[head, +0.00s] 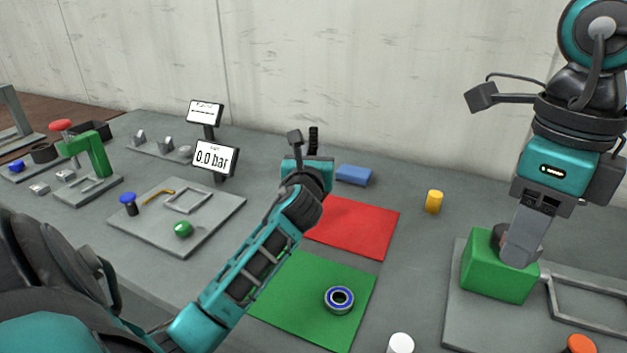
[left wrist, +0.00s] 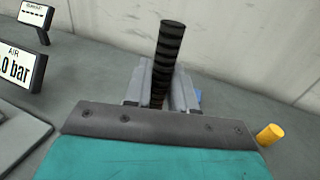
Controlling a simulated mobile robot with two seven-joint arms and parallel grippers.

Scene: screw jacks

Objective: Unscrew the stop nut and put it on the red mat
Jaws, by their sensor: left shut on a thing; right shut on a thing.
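My left gripper (head: 312,155) is shut on a dark threaded rod (left wrist: 170,50), which stands upright between the fingers in the left wrist view. The rod's top also shows in the head view (head: 314,138). The gripper hides its lower part. The red mat (head: 355,230) lies flat and bare, just right of my left forearm. I cannot make out a stop nut.
A green mat (head: 290,312) bears a blue-ringed bearing (head: 339,299). A blue block (head: 354,174) and a yellow cylinder (head: 434,201) stand behind and right of the red mat. Displays (head: 215,158) and fixture plates (head: 215,207) occupy the left. A white cylinder (head: 400,343) stands in front.

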